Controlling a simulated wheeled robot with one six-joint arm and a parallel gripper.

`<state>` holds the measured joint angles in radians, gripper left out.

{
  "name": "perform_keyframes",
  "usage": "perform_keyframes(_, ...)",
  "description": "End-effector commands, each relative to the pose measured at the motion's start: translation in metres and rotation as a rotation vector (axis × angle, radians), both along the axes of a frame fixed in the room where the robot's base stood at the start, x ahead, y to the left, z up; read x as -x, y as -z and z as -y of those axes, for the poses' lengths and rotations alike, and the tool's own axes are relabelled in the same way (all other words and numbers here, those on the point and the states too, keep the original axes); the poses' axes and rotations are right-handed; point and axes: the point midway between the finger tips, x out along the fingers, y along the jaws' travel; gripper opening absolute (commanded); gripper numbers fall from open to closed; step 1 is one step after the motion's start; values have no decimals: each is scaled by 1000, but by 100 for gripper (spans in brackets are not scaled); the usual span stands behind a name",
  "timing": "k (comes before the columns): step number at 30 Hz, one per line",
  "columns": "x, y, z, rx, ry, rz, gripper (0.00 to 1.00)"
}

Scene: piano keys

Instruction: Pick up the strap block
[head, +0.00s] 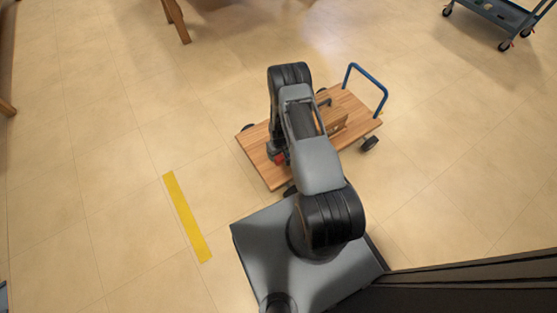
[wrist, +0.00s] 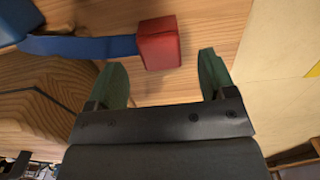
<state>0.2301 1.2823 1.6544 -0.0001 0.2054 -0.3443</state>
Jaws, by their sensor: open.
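The strap block is a red block (wrist: 159,44) with a blue strap (wrist: 80,46) running left from it, in the wrist view. It lies on the wooden deck of a cart. My gripper (wrist: 163,62) is open, with one green finger to the left and one to the right of the block's near end. Gaps show on both sides, and nothing is held. I cannot tell how far the fingertips are above the deck. In the head view a small red patch (head: 281,158) shows beside my arm, which hides most of the block and gripper.
The wooden cart (head: 262,172) has a blue handle (head: 372,82) at its far right. A wooden piece (head: 337,126) stands on its deck. A yellow floor strip (head: 187,217) lies to the left. A blue-grey trolley (head: 497,14) is at top right.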

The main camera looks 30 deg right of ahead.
Motion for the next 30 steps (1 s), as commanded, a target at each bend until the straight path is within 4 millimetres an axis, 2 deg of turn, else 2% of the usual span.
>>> perform_keyframes(7,0,12,0,0,0,0,77)
perform_keyframes(16,-1,52,-1,0,0,-1,77)
perform_keyframes(24,-1,54,-1,0,0,1,77)
perform_keyframes(30,-1,54,-1,0,0,1,58)
